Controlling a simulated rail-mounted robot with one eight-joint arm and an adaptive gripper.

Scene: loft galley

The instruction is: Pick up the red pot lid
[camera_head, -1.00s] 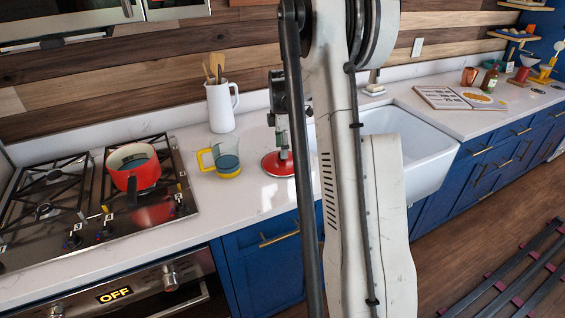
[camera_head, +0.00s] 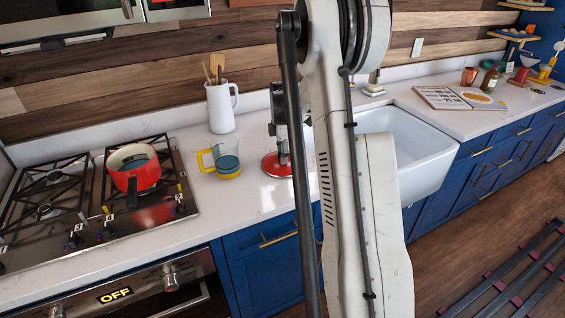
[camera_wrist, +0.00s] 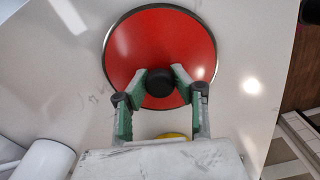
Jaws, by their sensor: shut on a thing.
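The red pot lid (camera_head: 277,166) lies on the white counter, or very close above it, to the right of the measuring cup. In the wrist view the lid (camera_wrist: 160,38) is a round red disc with a metal rim and a black knob (camera_wrist: 160,82) in the middle. My gripper (camera_wrist: 161,82) is above the lid with its fingers shut on the knob, one finger on each side. It also shows in the head view (camera_head: 283,155), upright and partly hidden by my arm. I cannot tell whether the lid touches the counter.
A measuring cup with a yellow base (camera_head: 226,160) stands just left of the lid. A white jug with utensils (camera_head: 221,108) is behind it. A red pot (camera_head: 136,170) sits on the gas stove (camera_head: 62,215) at the left. The white sink (camera_head: 415,150) is to the right.

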